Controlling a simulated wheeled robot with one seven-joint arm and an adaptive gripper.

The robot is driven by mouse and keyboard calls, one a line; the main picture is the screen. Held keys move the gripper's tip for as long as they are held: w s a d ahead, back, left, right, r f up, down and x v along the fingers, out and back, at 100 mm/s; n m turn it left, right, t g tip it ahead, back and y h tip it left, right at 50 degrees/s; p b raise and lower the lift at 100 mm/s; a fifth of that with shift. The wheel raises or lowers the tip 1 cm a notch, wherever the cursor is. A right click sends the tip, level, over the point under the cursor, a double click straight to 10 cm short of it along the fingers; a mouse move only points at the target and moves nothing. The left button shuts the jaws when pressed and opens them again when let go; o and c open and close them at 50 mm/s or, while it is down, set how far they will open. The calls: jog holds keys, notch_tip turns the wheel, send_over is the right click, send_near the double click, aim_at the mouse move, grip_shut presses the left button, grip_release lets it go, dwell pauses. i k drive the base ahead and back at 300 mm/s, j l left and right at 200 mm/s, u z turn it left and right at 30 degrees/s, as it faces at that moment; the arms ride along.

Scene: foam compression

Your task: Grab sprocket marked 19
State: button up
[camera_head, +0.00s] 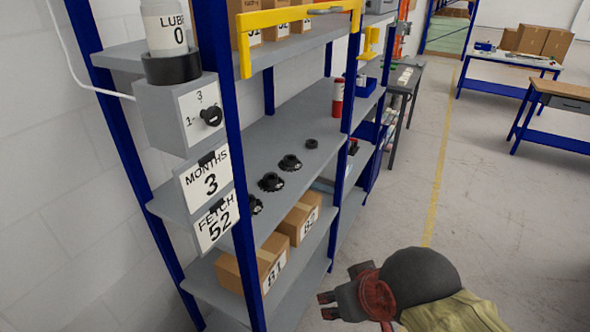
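Several dark toothed sprockets lie in a row on the middle shelf (262,140). One sprocket (290,162) and another (271,182) show clearly. A nearer sprocket (256,204) is partly hidden by the blue post. A smaller dark round piece (311,143) lies farther back. I cannot read the number 19 on any of them. My gripper (330,305) is low at the right of the shelving, outside it and apart from the sprockets. I see nothing held in it, but its finger opening is unclear.
Blue posts (228,130) edge the shelving. Boxes (299,218) stand on the shelf below. A yellow bar (296,16) crosses the upper front. A grey dial box (178,115) and signs reading "MONTHS 3" and "FETCH 52" (215,224) hang at left. The floor (490,220) at right is clear.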

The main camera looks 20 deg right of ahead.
aim_at(289, 162)
jog(key=i+l+u, duration=0.2)
jog(key=l+u, duration=0.25)
jog(key=i+l+u, duration=0.2)
jog(key=u, duration=0.25)
jog(key=l+u, duration=0.45)
jog(key=i+l, duration=0.05)
jog(key=l, duration=0.05)
